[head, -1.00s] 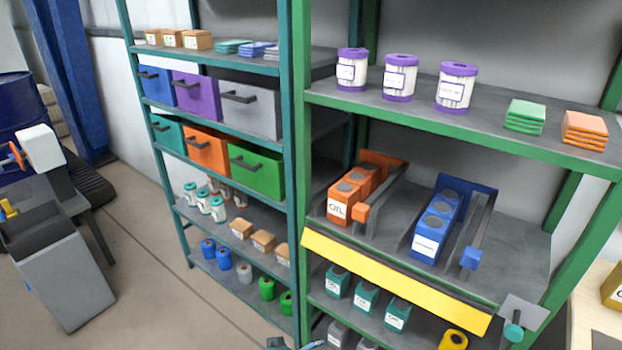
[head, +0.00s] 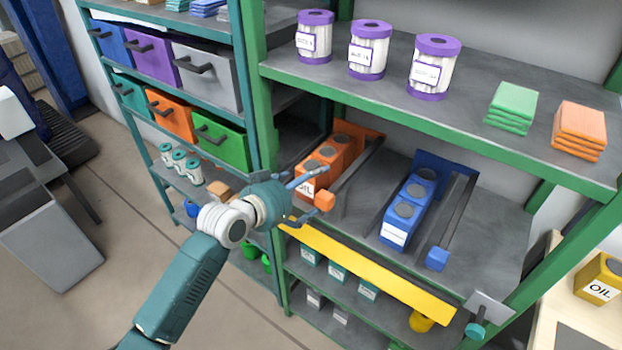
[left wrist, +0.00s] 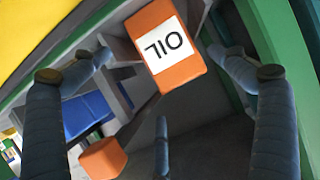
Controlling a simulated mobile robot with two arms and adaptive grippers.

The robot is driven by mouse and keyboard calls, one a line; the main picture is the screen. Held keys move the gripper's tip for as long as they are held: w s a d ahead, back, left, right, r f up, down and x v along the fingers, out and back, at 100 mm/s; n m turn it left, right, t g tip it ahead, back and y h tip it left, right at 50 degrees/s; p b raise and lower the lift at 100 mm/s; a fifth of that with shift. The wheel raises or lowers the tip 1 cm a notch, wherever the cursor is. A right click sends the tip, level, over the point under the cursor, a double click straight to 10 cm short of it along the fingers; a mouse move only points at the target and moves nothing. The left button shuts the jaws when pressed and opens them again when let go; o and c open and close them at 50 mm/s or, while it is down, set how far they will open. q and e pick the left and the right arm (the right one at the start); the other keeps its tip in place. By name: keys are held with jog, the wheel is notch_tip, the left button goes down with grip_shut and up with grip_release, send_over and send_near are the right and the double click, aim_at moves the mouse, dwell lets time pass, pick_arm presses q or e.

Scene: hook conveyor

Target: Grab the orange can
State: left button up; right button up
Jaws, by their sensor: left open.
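A short row of orange cans (head: 322,164) stands in a dispenser lane on the middle shelf of the green rack. In the left wrist view the front orange can (left wrist: 170,75) shows its white OIL label upside down. My left gripper (head: 314,192) is open and empty, its fingers pointing at the front can from the left. In the left wrist view the can appears between the spread fingers (left wrist: 163,72), and no clear contact shows. My right gripper is not in view.
An orange block (head: 325,201) on a rail stands just right of the orange cans. Blue cans (head: 407,208) fill the lane further right. A yellow strip (head: 370,275) edges the shelf front. A green post (head: 262,130) stands close left of the lane.

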aim_at(309, 182)
pick_arm(q)
jog(key=x, duration=0.2)
jog(key=p+x, duration=0.1)
jog(key=x, duration=0.1)
jog(key=shift+w+a+f, duration=0.1)
jog(key=shift+w+a, duration=0.05)
jog(key=shift+w, duration=0.25)
jog(key=shift+w+d+f, duration=0.25)
jog(key=shift+w, duration=0.1)
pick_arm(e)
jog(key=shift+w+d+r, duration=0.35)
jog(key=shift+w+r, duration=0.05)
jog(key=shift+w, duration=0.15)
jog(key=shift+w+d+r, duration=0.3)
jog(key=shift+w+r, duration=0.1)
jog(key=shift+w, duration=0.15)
pick_arm(q)
jog(key=c, duration=1.5)
jog(key=shift+r, duration=0.1)
jog(key=shift+c, duration=0.8)
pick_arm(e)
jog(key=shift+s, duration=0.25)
pick_arm(q)
jog(key=shift+r, duration=0.1)
